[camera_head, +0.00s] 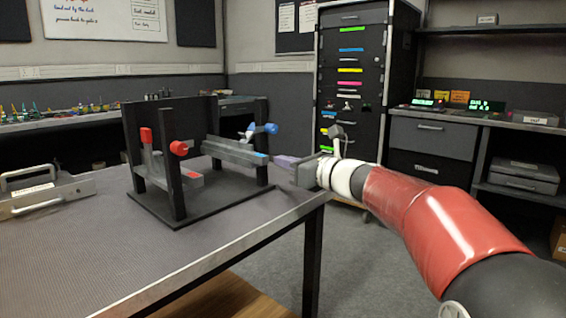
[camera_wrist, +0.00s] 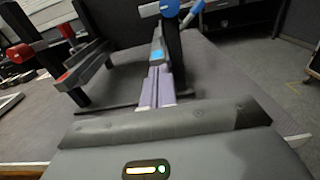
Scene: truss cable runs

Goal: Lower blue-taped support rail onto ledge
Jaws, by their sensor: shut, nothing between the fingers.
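The blue-taped support rail (camera_head: 230,151) is a grey bar on the right side of a black frame (camera_head: 178,125), with blue tape near its front end. In the wrist view its blue tape (camera_wrist: 157,55) shows just beyond my fingertips. A blue knob (camera_head: 271,128) sits on the front right post, above the rail. My gripper (camera_head: 284,160) is shut and empty, its purple fingers pointing at the rail's front end. The fingers also show in the wrist view (camera_wrist: 157,82). I cannot tell whether they touch the rail, or whether the rail rests on a ledge.
A red-taped rail (camera_head: 180,183) and a red knob (camera_head: 178,148) are on the frame's left side. The frame stands near the edge of the table (camera_head: 80,255). A grey case with a handle (camera_head: 45,190) lies at left. The table's front is clear.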

